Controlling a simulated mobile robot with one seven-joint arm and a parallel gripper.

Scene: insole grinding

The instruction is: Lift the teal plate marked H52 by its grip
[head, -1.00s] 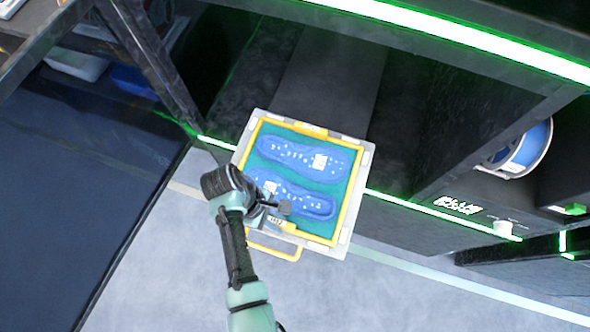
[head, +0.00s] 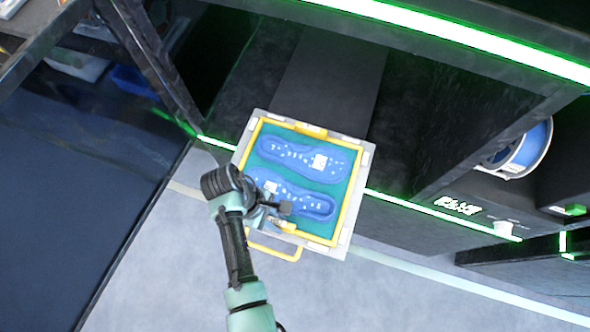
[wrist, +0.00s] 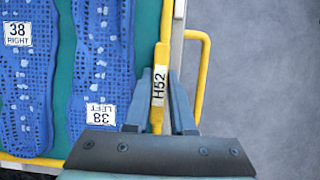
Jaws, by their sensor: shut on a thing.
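The teal plate (head: 343,193) has a yellow rim and lies in a pale grey tray (head: 361,180). Two blue perforated insoles, upper (head: 300,158) and lower (head: 300,199), lie on it; in the wrist view their labels read 38 RIGHT and 38 LEFT. The yellow grip (wrist: 160,60) on the plate's near edge carries a white H52 label (wrist: 159,86). My gripper (wrist: 158,108) has one finger on each side of this grip and is shut on it. In the head view my gripper (head: 281,212) hides part of the near rim and lower insole.
A yellow handle loop (head: 275,252) sticks out from the tray's near side, close beside my gripper. Dark framing with green light strips surrounds the back and right. A blue and white spool (head: 525,150) sits at right. Grey floor (head: 390,300) in front is clear.

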